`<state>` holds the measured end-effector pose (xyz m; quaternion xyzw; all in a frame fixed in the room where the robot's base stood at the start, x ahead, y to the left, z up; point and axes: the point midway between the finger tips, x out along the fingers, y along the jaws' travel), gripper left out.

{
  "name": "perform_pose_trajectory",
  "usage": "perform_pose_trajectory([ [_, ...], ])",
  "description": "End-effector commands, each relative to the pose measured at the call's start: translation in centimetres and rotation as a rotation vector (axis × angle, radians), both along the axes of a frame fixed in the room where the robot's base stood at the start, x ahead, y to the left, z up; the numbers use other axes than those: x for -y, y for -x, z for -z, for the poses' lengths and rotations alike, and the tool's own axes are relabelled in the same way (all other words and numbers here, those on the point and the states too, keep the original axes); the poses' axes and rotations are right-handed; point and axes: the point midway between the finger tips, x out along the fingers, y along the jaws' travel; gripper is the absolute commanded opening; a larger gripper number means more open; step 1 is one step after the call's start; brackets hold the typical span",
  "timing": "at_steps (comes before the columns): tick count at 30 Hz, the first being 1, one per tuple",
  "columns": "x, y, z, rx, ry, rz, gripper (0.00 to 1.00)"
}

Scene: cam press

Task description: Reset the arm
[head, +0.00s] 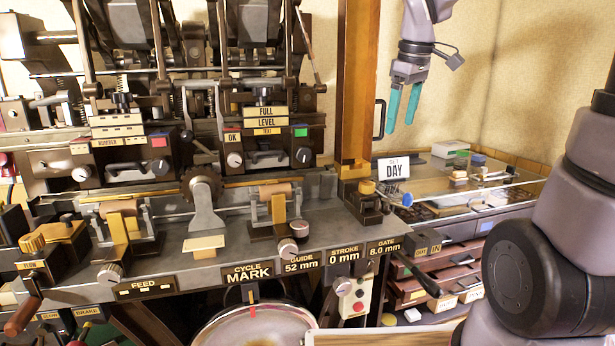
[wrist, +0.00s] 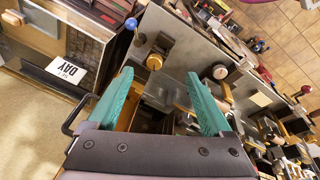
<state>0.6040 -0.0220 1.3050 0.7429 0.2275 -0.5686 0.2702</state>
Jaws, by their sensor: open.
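My gripper (head: 403,104) hangs at the upper right of the head view, with two teal fingers pointing down. The fingers are apart and nothing is between them. It is to the right of the orange-brown post (head: 357,80) and above the glass-topped counter, touching nothing that I can see. In the wrist view my gripper (wrist: 163,100) shows both teal fingers spread, with the press bench (wrist: 185,50) beyond them. The press (head: 180,120) fills the left of the head view, with plates reading CYCLE MARK (head: 248,273), STROKE 0 mm and GATE 8.0 mm.
Drawers (head: 430,285) are below the counter. A round pan (head: 255,330) sits under the bench.

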Motion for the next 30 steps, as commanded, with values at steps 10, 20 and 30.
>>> perform_pose_trajectory([
  [10, 2.7, 9.6, -2.5, 0.179, -0.346, 0.663, 0.84],
  [20, 3.5, 13.4, -2.3, 0.214, -0.583, 0.965, 0.84],
  [30, 3.5, 13.5, -2.3, 0.213, -0.591, 0.975, 0.84],
])
